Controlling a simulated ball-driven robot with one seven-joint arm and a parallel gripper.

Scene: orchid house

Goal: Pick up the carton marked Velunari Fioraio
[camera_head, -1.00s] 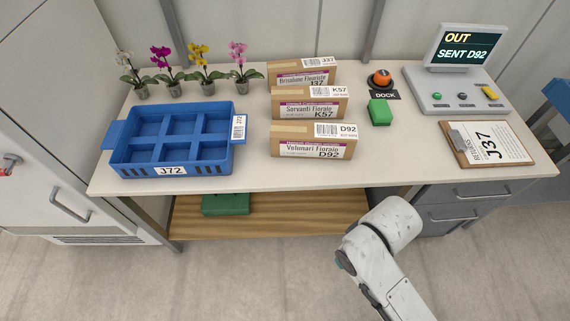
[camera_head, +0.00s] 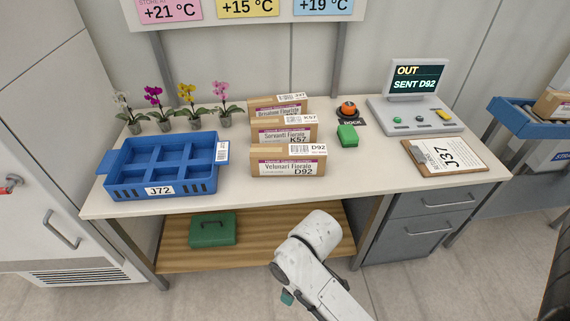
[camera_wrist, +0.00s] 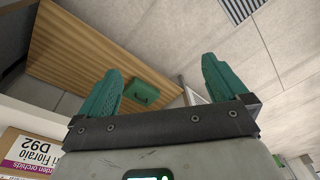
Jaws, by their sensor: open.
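The carton marked Velunari Fioraio (camera_head: 288,162), brown with a white and purple label reading D92, stands upright on the bench at the front of a row of three cartons. Part of its label also shows at the lower left of the wrist view (camera_wrist: 32,152). My gripper (camera_wrist: 162,85) is open and empty, its two teal fingers wide apart. In the head view my arm is in front of the bench, below and apart from the carton. Only a bit of teal finger shows there.
Behind it stand the K57 carton (camera_head: 283,131) and the J37 carton (camera_head: 276,106). A blue divided tray (camera_head: 160,189) is to the left, with several potted orchids behind. A green block (camera_head: 347,135), clipboard (camera_head: 445,156) and console (camera_head: 415,113) are right. A green box (camera_head: 213,229) is on the lower shelf.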

